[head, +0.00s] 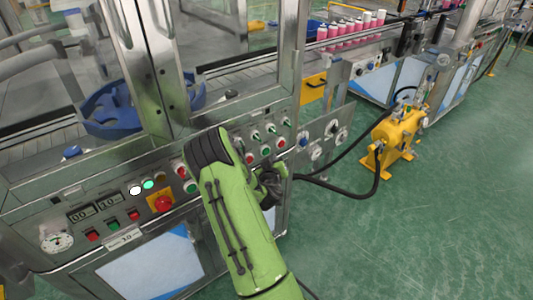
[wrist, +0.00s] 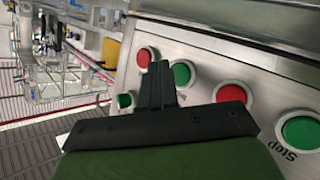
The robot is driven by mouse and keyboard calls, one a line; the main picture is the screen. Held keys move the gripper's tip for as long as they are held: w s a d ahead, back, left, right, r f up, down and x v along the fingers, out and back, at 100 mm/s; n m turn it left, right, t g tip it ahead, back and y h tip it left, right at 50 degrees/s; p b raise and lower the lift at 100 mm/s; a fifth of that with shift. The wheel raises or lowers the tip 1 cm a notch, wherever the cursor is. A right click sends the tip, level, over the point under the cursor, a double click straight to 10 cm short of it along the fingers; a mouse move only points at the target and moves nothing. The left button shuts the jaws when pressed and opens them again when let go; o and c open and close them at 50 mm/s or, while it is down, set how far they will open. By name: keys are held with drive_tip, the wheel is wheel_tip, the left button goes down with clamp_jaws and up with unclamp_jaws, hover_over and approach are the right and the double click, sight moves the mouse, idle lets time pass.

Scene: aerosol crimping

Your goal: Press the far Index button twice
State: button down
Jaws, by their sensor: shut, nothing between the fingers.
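The control panel (head: 150,190) of the steel machine carries red and green buttons. No Index label is readable. My gripper (wrist: 156,75) is shut and empty, its fingers in front of the panel between the upper red and green buttons; contact cannot be told. In the head view my green arm hides part of the panel.
A red emergency button (head: 163,203) on a yellow plate and two displays are at the panel's left. Toggle switches (head: 272,129) line its upper right. A yellow pump (head: 398,133) with black hoses stands on the green floor (head: 440,220), which is open at right.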

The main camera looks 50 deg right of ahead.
drive_tip(key=s, duration=0.2)
drive_tip(key=s+a+b, duration=0.1)
drive_tip(key=s, duration=0.1)
drive_tip(key=shift+s, duration=0.1)
idle(0.9)
